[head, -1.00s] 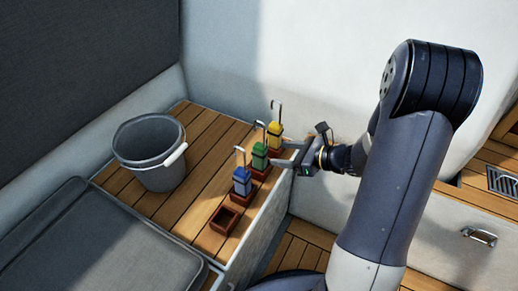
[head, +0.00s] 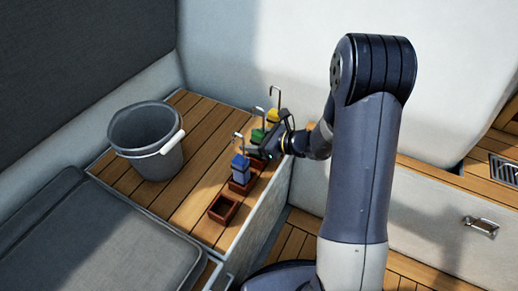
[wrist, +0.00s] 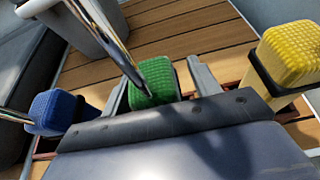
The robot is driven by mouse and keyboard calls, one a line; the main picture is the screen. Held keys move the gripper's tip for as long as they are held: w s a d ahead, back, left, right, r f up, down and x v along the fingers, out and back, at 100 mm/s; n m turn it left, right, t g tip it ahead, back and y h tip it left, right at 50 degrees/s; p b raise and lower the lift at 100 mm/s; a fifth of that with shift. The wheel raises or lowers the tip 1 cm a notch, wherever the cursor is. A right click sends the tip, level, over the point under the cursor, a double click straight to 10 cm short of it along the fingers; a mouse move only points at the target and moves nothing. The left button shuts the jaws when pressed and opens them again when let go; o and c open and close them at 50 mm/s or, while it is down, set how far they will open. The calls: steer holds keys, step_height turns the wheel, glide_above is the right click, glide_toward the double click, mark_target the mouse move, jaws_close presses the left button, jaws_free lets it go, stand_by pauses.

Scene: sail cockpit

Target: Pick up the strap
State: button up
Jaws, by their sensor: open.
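Three straps, each a textured block with a metal hook on top, stand in a row on the wooden bench: blue (head: 240,167), green (head: 257,136) and yellow (head: 273,116). My gripper (head: 262,149) is at the green one, partly covering it in the head view. In the wrist view the green strap (wrist: 154,80) sits between my two open fingers (wrist: 160,84), its hook rising toward the camera. Whether the fingers touch it I cannot tell. The blue strap (wrist: 52,112) is to the left and the yellow strap (wrist: 290,52) to the right, both outside the fingers.
An empty brown box (head: 223,208) stands at the near end of the row. A grey bucket (head: 146,140) with a white handle stands to the left on the bench (head: 185,205). A grey cushion (head: 95,235) lies in front, and a wall rises behind.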

steer(key=c, duration=1.3)
steer(key=shift+o, duration=0.2)
steer(key=shift+r, duration=0.1)
